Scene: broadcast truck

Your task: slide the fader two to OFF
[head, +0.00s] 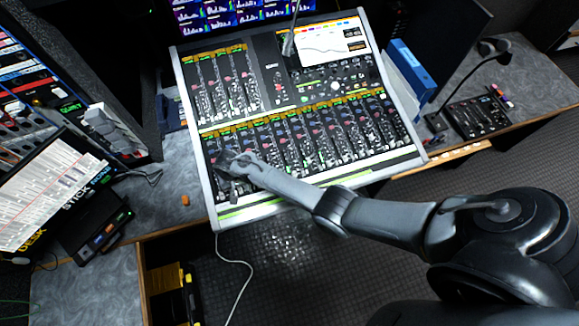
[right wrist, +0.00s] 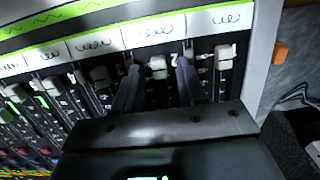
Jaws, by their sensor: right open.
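The mixing console (head: 206,186) lies below me in the head view, with a row of faders along its front. My right gripper (head: 222,161) is over the front left end of that row. In the right wrist view the console appears turned round. There the pale cap of fader two (right wrist: 157,64) stands between my two dark open fingers, close to the white label strip. I cannot tell whether either finger touches the cap. The end fader cap (right wrist: 223,57) is just to the right of the fingers. The OFF mark cannot be read. My left gripper is not in view.
Another fader cap (right wrist: 98,76) stands left of the fingers. A console screen (head: 335,45) is at the back. A blue box (head: 412,70) and a small black mixer (head: 478,116) are to the right. A small orange block (head: 185,201) lies on the desk at left.

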